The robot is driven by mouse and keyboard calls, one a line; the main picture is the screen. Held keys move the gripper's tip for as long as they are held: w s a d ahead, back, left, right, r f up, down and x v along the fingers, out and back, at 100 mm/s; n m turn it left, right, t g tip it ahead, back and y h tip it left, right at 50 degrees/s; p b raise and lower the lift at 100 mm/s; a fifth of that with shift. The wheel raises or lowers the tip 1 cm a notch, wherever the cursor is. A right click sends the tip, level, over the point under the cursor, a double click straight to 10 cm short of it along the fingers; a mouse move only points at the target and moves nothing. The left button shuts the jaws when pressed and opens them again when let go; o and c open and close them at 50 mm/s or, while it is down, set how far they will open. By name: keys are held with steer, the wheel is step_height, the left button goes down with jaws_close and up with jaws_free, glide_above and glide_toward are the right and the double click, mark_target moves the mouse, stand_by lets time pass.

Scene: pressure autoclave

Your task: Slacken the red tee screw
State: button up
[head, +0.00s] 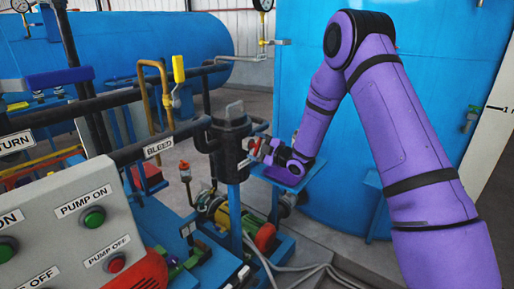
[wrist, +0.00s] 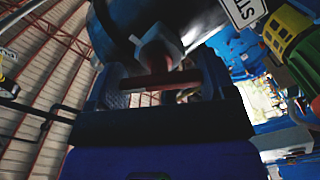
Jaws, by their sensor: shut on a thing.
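In the head view my gripper (head: 268,153) is at the right side of the black upright fitting (head: 231,138) on the bleed line. There a small piece of red (head: 254,146) shows between the fitting and my gripper. The rest of the screw is hidden by the fingers.
The black pipe labelled BLEED (head: 160,147) runs left from the fitting. A control panel (head: 75,235) stands at the lower left. A tall blue tank (head: 420,75) rises behind my arm. Yellow pipes (head: 157,90) and a yellow-handled valve (head: 179,70) stand at the left.

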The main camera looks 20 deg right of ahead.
steer(key=n, duration=0.4)
steer(key=shift+f+n, duration=0.1)
steer(key=shift+n, duration=0.3)
steer(key=n, duration=0.9)
steer(key=shift+f+n, duration=0.1)
steer(key=shift+n, duration=2.3)
steer(key=o, duration=0.9)
steer(key=v, duration=1.1)
